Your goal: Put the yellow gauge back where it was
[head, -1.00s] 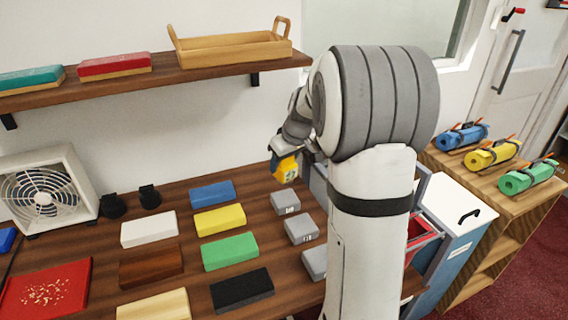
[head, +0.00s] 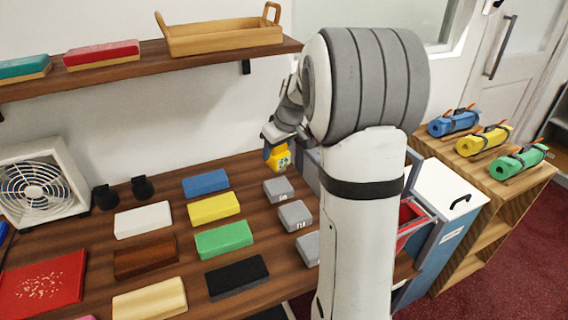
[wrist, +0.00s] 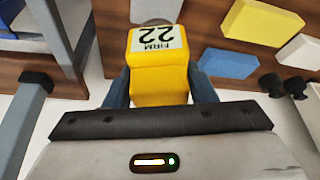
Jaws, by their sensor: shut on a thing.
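My gripper (head: 279,150) is shut on the yellow gauge (head: 279,158), holding it above the back of the brown counter, left of my arm. In the wrist view the gauge (wrist: 158,80) sits between the fingers of my gripper (wrist: 158,88). Its white label reads "FIRM 22", upside down in that view. Several grey labelled blocks (head: 295,215) stand in a column on the counter below the gauge; my arm partly hides the nearest.
Coloured blocks, including a yellow one (head: 214,208), lie left of the grey ones. A shelf (head: 120,76) with a wooden tray (head: 225,38) is above. A fan (head: 38,185) stands left. An open red-lined drawer (head: 410,213) and white-topped cabinet (head: 440,195) are right of my arm.

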